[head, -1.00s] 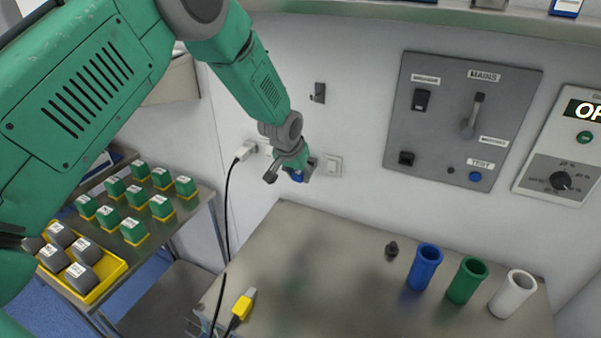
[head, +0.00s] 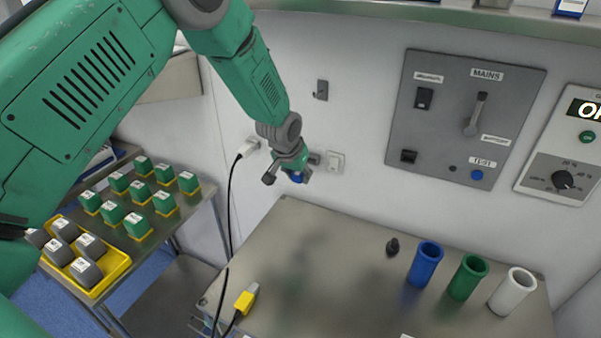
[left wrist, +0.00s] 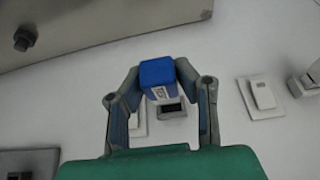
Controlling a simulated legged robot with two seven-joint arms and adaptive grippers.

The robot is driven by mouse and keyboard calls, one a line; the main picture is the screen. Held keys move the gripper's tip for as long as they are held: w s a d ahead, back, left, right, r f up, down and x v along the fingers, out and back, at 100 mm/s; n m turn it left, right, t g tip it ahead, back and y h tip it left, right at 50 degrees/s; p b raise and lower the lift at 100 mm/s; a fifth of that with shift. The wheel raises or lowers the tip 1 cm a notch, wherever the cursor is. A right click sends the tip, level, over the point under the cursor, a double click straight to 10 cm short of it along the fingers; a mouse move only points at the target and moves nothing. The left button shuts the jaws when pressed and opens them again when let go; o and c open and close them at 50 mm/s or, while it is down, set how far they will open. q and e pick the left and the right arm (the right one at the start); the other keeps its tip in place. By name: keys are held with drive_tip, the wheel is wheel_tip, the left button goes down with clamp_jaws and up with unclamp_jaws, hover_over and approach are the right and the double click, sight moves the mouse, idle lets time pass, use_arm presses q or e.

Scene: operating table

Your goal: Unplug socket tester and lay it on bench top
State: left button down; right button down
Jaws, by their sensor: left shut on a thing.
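The socket tester (head: 296,178) is a small blue block with a pale labelled face. My left gripper (head: 285,172) is shut on it, in front of the wall above the bench's back left corner. In the left wrist view, the tester (left wrist: 158,73) sits between the fingertips of the left gripper (left wrist: 160,88). A wall socket (left wrist: 172,110) with a dark recess shows just beyond the tester, partly uncovered. The tester's rear side is hidden. The grey bench top (head: 330,235) lies below. My right gripper is not in view.
On the bench stand blue (head: 426,264), green (head: 467,278) and white (head: 512,292) cups and a small dark knob (head: 392,246). A yellow connector (head: 245,300) lies front left. A white plug (head: 248,147) has a hanging black cable. The bench's middle is clear.

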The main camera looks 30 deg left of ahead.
use_arm(q)
drive_tip(key=shift+s, duration=0.25)
drive_tip(key=shift+r, duration=0.1)
drive_tip(key=shift+p+v, duration=0.75)
drive_tip(key=shift+v, duration=0.55)
drive_tip(key=shift+s+r, duration=0.25)
drive_tip(key=shift+r, duration=1)
drive_tip(key=shift+s+r, duration=0.2)
drive_tip(key=shift+r, duration=1.05)
drive_tip(key=shift+m, duration=0.3)
drive_tip(key=s+d+f+b, duration=0.3)
drive_tip(key=s+f+b, duration=0.2)
drive_tip(key=b, duration=0.1)
drive_tip(key=s+d+f+b, duration=0.3)
drive_tip(key=s+f+b, duration=0.3)
drive_tip(key=s+d+f+b, duration=0.4)
drive_tip(key=s+f+b, duration=0.2)
drive_tip(key=b, duration=0.1)
drive_tip(key=shift+s+d, duration=0.1)
drive_tip(key=shift+s, duration=0.1)
drive_tip(key=shift+s+f, duration=0.2)
drive_tip(key=shift+s, duration=0.15)
